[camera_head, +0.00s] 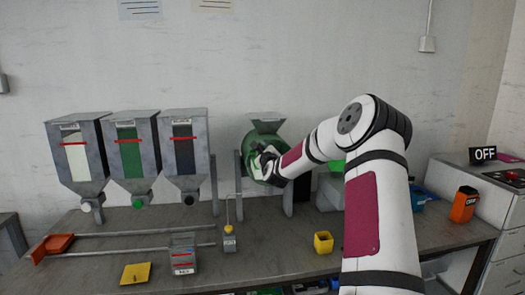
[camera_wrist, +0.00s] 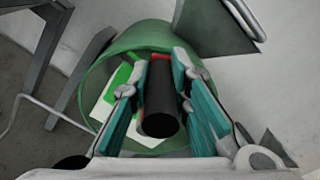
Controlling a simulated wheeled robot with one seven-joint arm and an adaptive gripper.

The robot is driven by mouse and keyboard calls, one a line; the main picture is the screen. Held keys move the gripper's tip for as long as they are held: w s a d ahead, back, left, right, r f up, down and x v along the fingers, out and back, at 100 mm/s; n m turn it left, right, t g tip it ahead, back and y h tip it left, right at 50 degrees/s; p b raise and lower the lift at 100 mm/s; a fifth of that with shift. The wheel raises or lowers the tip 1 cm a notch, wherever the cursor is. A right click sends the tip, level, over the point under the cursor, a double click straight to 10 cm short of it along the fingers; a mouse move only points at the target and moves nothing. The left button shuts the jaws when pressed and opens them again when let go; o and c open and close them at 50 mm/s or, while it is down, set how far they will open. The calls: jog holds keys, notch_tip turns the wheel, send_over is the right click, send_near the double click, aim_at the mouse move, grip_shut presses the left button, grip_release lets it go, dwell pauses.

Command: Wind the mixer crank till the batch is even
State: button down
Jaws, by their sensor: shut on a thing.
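The mixer's green drum (camera_head: 247,160) stands between grey posts at the back of the bench, with a grey hopper (camera_head: 267,122) above it. In the wrist view, the round green drum (camera_wrist: 105,58) shows white (camera_wrist: 103,108) and bright green (camera_wrist: 121,76) areas inside, in separate patches. The black crank handle (camera_wrist: 161,108) points toward the wrist camera, with a red part (camera_wrist: 160,57) at its far end. My gripper (camera_wrist: 167,72) has its teal pads shut on the handle from both sides. In the head view, my gripper (camera_head: 266,165) is in front of the drum and hides part of it.
Three hoppers, white (camera_head: 76,150), green (camera_head: 130,150) and black (camera_head: 184,150), stand at left. A yellow cup (camera_head: 323,242) and an orange container (camera_head: 463,204) stand at right.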

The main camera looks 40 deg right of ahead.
jog(key=shift+d+r, duration=0.1)
jog(key=shift+r, duration=0.1)
jog(key=c, duration=1.5)
grip_release()
jog(key=shift+w+d, duration=0.1)
jog(key=shift+f, duration=0.15)
jog(key=v, duration=1.2)
